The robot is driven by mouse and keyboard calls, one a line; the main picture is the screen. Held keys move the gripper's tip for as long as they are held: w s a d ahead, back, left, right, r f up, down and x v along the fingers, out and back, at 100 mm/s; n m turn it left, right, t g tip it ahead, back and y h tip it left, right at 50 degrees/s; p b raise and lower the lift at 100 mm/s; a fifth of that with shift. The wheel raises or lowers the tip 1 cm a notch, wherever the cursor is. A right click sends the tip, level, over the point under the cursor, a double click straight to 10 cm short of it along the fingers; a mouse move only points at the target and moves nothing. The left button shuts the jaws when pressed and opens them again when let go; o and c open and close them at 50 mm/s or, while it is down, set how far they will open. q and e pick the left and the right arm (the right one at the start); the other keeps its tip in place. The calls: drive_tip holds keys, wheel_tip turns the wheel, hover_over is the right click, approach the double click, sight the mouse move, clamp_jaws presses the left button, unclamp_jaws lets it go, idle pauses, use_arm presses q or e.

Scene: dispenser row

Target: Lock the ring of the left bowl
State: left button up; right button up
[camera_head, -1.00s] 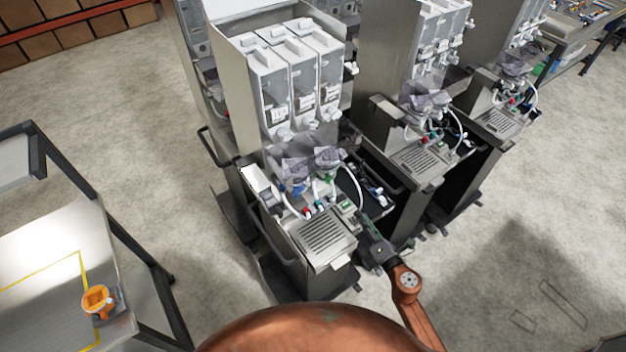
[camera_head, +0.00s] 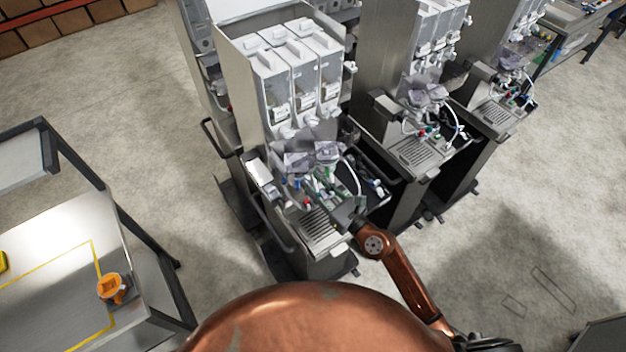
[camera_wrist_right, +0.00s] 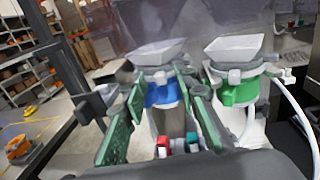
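The left bowl (camera_wrist_right: 157,52) is a white funnel-shaped top over a blue ring (camera_wrist_right: 163,94) in the right wrist view. In the head view the left bowl (camera_head: 293,163) is at the front of the nearest dispenser. The right bowl (camera_wrist_right: 236,46) has a green ring (camera_wrist_right: 240,92). My right gripper (camera_wrist_right: 165,112) is open, its green-padded fingers on either side of the blue ring in the picture. Whether they touch it cannot be told. In the head view my right gripper (camera_head: 322,188) is just in front of the bowls. My left gripper is not in view.
The nearest dispenser has clear canisters (camera_head: 303,85) above and a drip tray (camera_head: 318,232) below. A white hose (camera_wrist_right: 300,125) curves at the right. Red and teal knobs (camera_wrist_right: 178,147) sit between the fingers. A table (camera_head: 60,285) with an orange part (camera_head: 112,288) stands at left.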

drive_tip(key=shift+w+a, duration=0.2)
drive_tip(key=shift+w, duration=0.1)
drive_tip(key=shift+c, duration=0.6)
clamp_jaws()
